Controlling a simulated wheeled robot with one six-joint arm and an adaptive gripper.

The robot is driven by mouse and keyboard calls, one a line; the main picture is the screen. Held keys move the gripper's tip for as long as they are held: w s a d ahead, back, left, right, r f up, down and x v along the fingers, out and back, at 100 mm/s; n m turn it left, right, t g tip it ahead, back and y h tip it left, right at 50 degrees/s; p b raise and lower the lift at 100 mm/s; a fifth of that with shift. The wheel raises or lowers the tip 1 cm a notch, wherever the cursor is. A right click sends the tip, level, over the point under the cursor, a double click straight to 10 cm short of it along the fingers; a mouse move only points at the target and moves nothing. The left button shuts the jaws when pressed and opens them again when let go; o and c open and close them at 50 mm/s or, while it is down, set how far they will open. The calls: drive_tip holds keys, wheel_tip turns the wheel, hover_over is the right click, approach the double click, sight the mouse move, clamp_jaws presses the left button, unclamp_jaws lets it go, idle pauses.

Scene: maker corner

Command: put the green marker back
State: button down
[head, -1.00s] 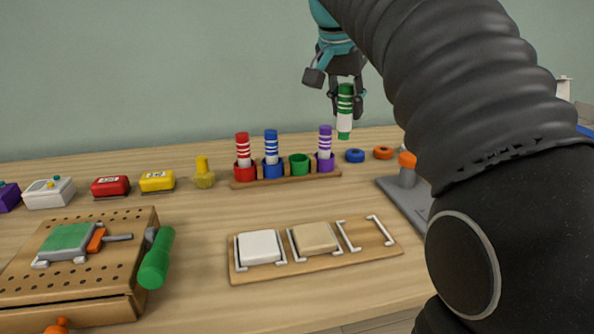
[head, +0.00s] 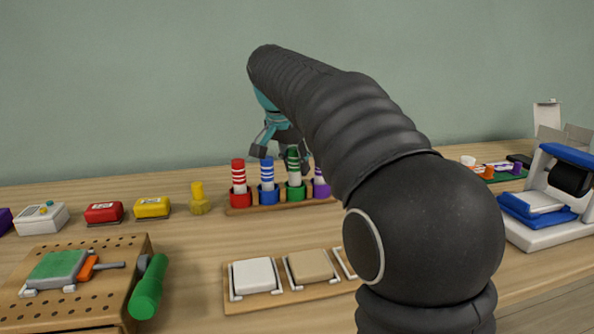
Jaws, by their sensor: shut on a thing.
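The green marker (head: 293,166) with white stripes stands upright in the head view, its lower end in the green cup (head: 296,194) of the wooden marker rack (head: 240,211). My gripper (head: 285,153) is shut on the top of the green marker, coming from above and behind. The red marker (head: 238,173) and the blue marker (head: 267,173) stand in their own cups to the left. The purple cup (head: 321,190) is to the right, and its marker's top is hidden by my arm. Whether the green marker touches the cup's bottom cannot be seen.
A wooden tray (head: 290,297) with a white and a tan block lies in front, partly hidden by my arm. A yellow piece (head: 199,201) stands left of the rack. A pegboard box (head: 120,280) is at front left, and a blue and white machine (head: 550,200) at right.

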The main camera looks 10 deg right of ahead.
drive_tip(key=shift+f, duration=0.65)
drive_tip(key=shift+f, duration=0.15)
drive_tip(key=c, duration=0.9)
unclamp_jaws()
drive_tip(key=shift+a+r, duration=0.1)
drive_tip(key=shift+r, duration=0.4)
drive_tip(key=p+v, duration=0.2)
drive_tip(key=v, duration=0.9)
drive_tip(key=shift+s+r, duration=0.1)
drive_tip(key=shift+s, duration=0.05)
